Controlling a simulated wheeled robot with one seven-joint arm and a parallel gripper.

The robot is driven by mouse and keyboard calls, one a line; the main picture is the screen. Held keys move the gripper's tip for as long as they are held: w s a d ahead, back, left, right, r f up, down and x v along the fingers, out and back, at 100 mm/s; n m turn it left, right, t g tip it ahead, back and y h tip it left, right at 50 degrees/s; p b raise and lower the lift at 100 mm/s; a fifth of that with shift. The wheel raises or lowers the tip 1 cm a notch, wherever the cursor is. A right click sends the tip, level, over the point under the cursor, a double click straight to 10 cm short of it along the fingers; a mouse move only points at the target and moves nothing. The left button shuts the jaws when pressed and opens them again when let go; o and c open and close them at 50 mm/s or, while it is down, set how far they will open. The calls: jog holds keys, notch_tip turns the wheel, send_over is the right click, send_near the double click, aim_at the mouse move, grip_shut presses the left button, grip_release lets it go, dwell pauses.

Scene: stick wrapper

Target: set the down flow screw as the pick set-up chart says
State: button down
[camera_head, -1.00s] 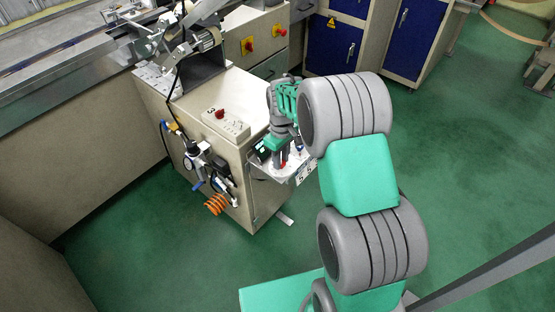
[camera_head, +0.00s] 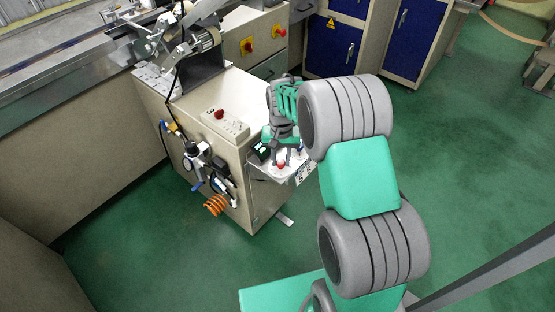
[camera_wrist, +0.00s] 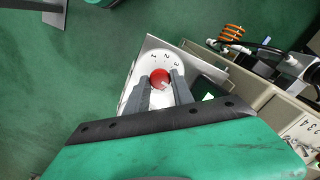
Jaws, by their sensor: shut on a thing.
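The down flow screw appears as a red round knob (camera_wrist: 159,78) on a white dial plate (camera_wrist: 151,62) with small numerals, 1, 2 and 3 among them, around its edge. A pale mark shows on the knob's lower right side in the wrist view. My gripper (camera_wrist: 158,88) has one finger on each side of the knob and is shut on it. In the head view the knob (camera_head: 281,166) shows red below my gripper (camera_head: 287,160), on a small shelf at the cabinet's side. A card with dark figures (camera_head: 305,173) hangs at the shelf's edge, too small to read surely.
A small dark box with a display (camera_head: 262,151) stands close beside the gripper. The beige cabinet (camera_head: 240,200) carries air fittings and an orange coiled hose (camera_head: 216,205). Green floor (camera_head: 470,150) is open to the right.

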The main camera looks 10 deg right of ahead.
aim_at(281, 163)
jog(key=shift+s+f+m, duration=0.25)
jog(key=shift+s+m, duration=0.1)
jog(key=shift+m, duration=0.55)
jog(key=c, duration=1.5)
grip_release()
jog(key=o, duration=0.4)
jog(key=shift+w+r, duration=0.1)
jog(key=shift+w, duration=0.05)
jog(key=shift+r, duration=0.1)
jog(key=shift+r, duration=0.1)
notch_tip(281, 163, up, 8)
jog(key=shift+f, duration=0.25)
